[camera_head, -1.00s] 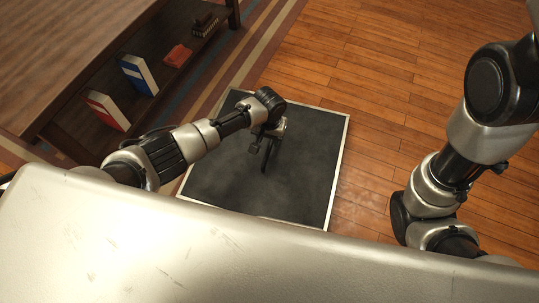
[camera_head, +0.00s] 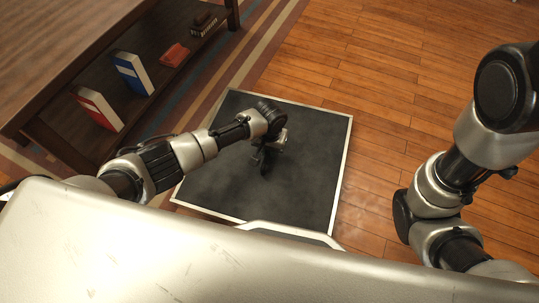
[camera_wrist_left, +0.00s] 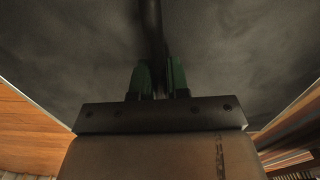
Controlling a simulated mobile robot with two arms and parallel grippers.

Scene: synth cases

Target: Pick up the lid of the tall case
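The lid of the tall case appears as a dark square panel with a pale rim (camera_head: 215,185) in the middle of the head view. Its dark surface also fills much of the left wrist view (camera_wrist_left: 80,50). My left gripper (camera_head: 264,162) is over the middle of the lid. In the left wrist view, its green fingertips (camera_wrist_left: 160,78) stand on either side of a dark upright handle (camera_wrist_left: 152,25) and look closed on it. The case's walls under the lid are hidden. My right arm shows at the right, but its gripper is out of view.
A dark wooden shelf unit (camera_head: 100,30) stands left of the lid, holding a red-and-white book (camera_head: 97,108), a blue-and-white book (camera_head: 133,74) and a small red item (camera_head: 174,54). A striped rug edge (camera_head: 240,60) runs beside it. Wooden floor (camera_head: 420,60) at the right is clear.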

